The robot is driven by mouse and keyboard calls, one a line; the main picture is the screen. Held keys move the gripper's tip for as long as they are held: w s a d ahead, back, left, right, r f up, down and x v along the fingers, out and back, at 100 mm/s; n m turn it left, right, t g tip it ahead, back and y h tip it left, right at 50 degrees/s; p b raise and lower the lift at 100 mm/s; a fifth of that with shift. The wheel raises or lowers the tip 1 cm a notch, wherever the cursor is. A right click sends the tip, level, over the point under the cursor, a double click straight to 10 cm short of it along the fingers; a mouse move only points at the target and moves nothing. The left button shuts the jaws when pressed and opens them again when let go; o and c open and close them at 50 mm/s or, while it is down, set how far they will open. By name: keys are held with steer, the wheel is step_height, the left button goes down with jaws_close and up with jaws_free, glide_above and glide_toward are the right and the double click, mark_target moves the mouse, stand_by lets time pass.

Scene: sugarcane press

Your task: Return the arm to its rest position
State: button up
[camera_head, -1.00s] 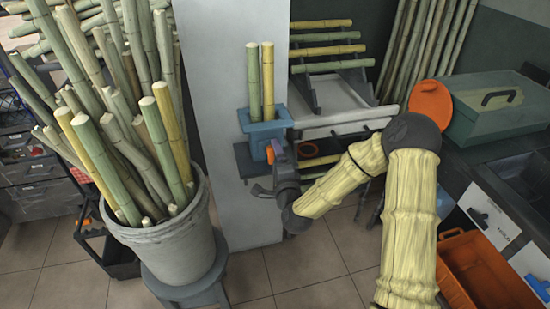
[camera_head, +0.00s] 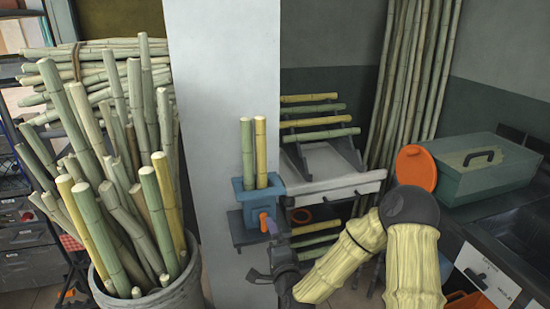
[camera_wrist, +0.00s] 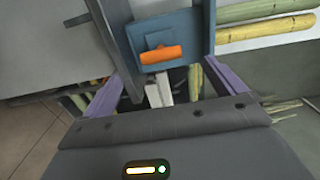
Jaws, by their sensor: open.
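My gripper (camera_head: 258,276) is open and empty at the end of my bent arm, just below and in front of the blue press (camera_head: 248,208). In the wrist view its two purple-tipped fingers (camera_wrist: 165,92) are spread apart, with the blue press and its orange handle (camera_wrist: 161,54) beyond them. The handle also shows in the head view (camera_head: 264,222). Two cane pieces, one green (camera_head: 247,152) and one yellow (camera_head: 260,150), stand upright in the top of the press. Contact between gripper and press cannot be told.
A grey bucket (camera_head: 165,299) full of canes stands at left, beside a pale pillar (camera_head: 222,100). A rack with canes (camera_head: 318,121) and a white tray is behind my arm. A counter with a green box (camera_head: 487,180) and an orange disc (camera_head: 416,168) is at right.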

steer(key=s+d+n+g+h, duration=0.3)
steer(key=s+d+n+g, duration=0.45)
steer(key=s, duration=0.45)
steer(key=s+d+n+g+h, duration=0.3)
steer(key=s+d+n+g, duration=0.4)
steer(key=s+d, duration=0.3)
steer(key=w+p+v, duration=0.2)
steer(key=p+v, duration=1)
steer(key=v, duration=0.1)
steer(key=w+d+r+p+v, duration=0.1)
steer(key=w+p+v, duration=0.1)
steer(key=p+v, duration=1.1)
steer(key=shift+a, duration=0.3)
steer(key=shift+f, duration=0.15)
steer(key=shift+c, duration=0.2)
